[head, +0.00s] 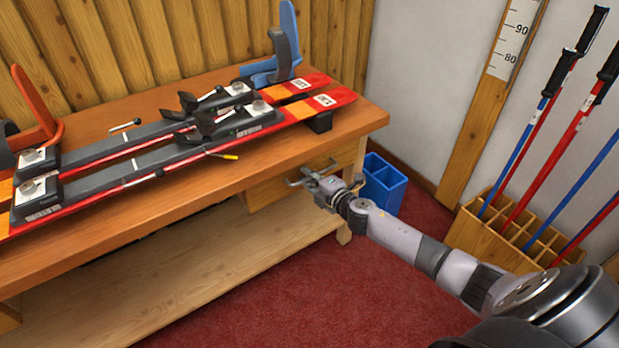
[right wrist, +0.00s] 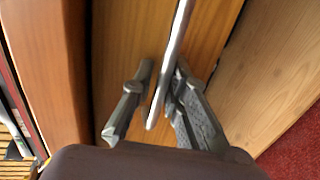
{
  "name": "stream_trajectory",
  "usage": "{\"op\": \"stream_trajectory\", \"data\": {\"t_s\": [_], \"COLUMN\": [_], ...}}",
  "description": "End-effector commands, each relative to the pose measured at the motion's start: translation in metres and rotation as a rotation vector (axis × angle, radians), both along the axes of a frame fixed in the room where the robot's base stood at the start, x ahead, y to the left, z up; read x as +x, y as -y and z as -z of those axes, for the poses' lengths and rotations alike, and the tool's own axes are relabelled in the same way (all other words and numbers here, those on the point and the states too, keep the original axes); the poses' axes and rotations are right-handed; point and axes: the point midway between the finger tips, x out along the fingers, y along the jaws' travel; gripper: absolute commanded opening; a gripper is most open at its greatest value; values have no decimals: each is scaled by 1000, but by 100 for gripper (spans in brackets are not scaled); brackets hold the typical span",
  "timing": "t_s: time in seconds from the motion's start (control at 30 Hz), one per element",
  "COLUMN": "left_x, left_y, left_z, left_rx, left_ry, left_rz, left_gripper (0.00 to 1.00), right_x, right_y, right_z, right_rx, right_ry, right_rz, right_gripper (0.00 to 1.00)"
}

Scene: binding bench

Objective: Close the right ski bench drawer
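The right bench drawer (head: 272,188) is a small wooden front under the right end of the bench top, with a grey metal bar handle (head: 298,181). I cannot tell how far the drawer stands out. My right gripper (head: 318,178) is at the handle. In the right wrist view the handle bar (right wrist: 171,62) runs between the two fingers of my right gripper (right wrist: 152,95). The right-hand finger is close to or touching the bar, and a gap shows beside the left-hand finger. My left gripper is not in view.
The ski bench (head: 215,175) carries a pair of red skis (head: 318,88) in orange and blue holders. A blue bin (head: 382,185) stands on the red floor behind my right arm. A wooden rack (head: 490,228) with ski poles stands at the right. A low shelf (head: 190,270) lies below.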

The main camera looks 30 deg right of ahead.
Motion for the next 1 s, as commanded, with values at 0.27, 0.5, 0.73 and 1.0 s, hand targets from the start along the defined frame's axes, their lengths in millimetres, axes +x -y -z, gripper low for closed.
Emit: {"op": "stream_trajectory", "data": {"t_s": [0.27,0.5,0.73,1.0], "left_x": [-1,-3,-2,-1], "left_y": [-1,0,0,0], "left_z": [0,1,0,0], "left_rx": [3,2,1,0], "left_ry": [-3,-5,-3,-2], "left_rz": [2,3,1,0], "left_gripper": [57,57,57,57], "right_x": [0,-12,-52,-95], "right_y": [-1,1,3,7], "right_z": [0,-1,-8,-18], "right_rx": [1,0,0,0], "right_ry": [1,-1,-3,-3], "right_rz": [-2,-1,-3,-2], "right_gripper": [18,18,18,18]}}
